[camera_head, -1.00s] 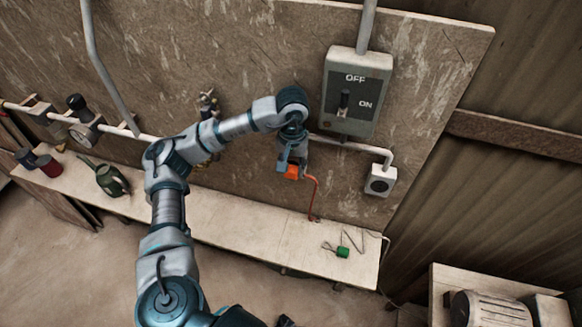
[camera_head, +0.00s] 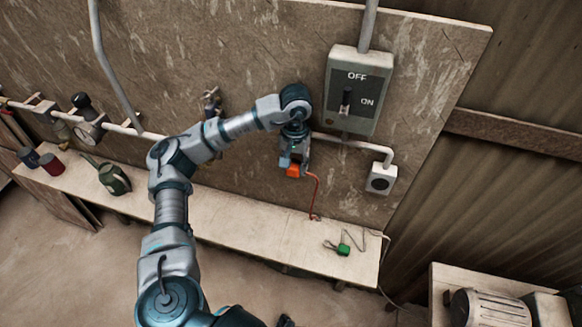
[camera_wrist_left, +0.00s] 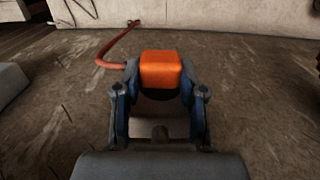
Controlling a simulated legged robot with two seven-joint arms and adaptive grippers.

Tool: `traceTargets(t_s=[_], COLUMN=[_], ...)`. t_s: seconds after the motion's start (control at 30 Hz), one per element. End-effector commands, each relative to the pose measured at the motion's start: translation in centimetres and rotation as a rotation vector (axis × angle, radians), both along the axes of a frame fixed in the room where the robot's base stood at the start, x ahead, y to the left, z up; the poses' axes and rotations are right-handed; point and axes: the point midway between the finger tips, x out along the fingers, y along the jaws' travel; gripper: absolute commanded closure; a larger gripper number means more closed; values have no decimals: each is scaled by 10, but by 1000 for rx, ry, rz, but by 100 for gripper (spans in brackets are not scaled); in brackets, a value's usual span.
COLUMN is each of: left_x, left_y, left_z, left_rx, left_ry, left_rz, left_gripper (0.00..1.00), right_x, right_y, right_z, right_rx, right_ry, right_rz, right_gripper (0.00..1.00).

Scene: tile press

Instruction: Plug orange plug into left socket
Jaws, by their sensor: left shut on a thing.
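The orange plug (camera_head: 293,171) is held in my left gripper (camera_head: 290,162), in front of the wooden board and above the bench. In the left wrist view the plug (camera_wrist_left: 161,70) sits between the two blue fingers of the left gripper (camera_wrist_left: 160,88), which are shut on it. Its red cord (camera_head: 317,192) runs down to the bench. A white socket (camera_head: 380,178) is on the board to the right of the gripper, apart from the plug. No socket shows clearly left of it; my arm may hide one. My right gripper is not in view.
A green plug (camera_head: 343,249) with a cord lies on the bench (camera_head: 260,228). A switch box (camera_head: 354,90) marked OFF and ON hangs above the white socket. A pipe runs along the board.

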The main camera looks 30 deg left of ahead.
Motion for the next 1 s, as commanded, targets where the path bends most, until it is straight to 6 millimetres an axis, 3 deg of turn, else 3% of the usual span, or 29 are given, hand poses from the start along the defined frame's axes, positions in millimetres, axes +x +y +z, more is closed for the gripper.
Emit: traceTargets(t_s=[0.03,1.0], left_x=[11,25], left_y=[4,8], left_z=[12,9], left_rx=[-5,-6], left_ry=[-45,-39], left_rz=[14,15], left_gripper=[100,100], right_x=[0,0], right_y=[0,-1], right_z=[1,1], right_rx=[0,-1], right_ry=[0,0], right_rz=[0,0], right_gripper=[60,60])
